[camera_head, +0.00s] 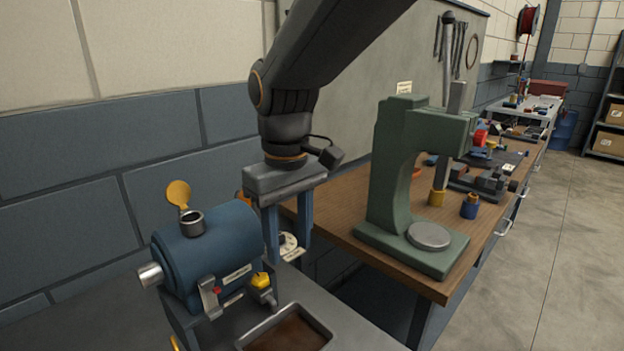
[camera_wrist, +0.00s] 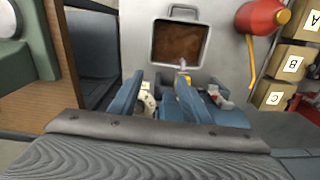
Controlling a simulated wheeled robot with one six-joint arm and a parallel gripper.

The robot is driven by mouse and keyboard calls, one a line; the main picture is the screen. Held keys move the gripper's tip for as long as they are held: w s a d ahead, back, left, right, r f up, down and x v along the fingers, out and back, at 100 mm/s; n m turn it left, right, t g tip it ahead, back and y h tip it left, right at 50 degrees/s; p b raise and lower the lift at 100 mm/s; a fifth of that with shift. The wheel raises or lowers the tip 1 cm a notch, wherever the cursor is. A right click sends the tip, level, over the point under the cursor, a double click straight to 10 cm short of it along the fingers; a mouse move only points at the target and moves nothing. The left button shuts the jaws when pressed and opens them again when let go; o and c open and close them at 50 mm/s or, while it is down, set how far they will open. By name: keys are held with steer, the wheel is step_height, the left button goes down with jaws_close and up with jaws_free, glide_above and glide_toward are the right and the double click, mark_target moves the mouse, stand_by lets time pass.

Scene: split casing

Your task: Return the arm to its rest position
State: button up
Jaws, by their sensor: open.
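My gripper (camera_head: 289,232) hangs fingers down from my dark arm, just right of the blue cylindrical machine (camera_head: 215,250). Its two blue fingers stand apart and nothing shows held between them. In the wrist view my gripper (camera_wrist: 160,92) also shows open, with the fingers pointing toward a tray (camera_wrist: 153,42) with brown contents. A white round part with a label (camera_head: 290,246) sits behind and beside the fingers in the head view; the fingers partly hide it. I cannot tell how far the fingertips are from the surface below.
A green arbor press (camera_head: 393,165) stands on the wooden bench (camera_head: 335,200) to the right. The tray (camera_head: 329,338) lies in front. The wrist view shows a red container (camera_wrist: 262,17) and lettered boxes (camera_wrist: 291,64) at right. The wall is close behind my arm.

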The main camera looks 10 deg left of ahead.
steer(key=s+d+f+m, duration=0.1)
steer(key=d+f+m, duration=0.2)
steer(key=d, duration=0.6)
steer(key=s+d+f+m, duration=0.1)
steer(key=d+f+m, duration=0.2)
steer(key=d+f, duration=0.3)
steer(key=s+d+f+m, duration=0.2)
steer(key=d+f+m, duration=0.1)
steer(key=d, duration=1)
steer(key=shift+d+f+m+t, duration=0.3)
steer(key=shift+f, duration=0.45)
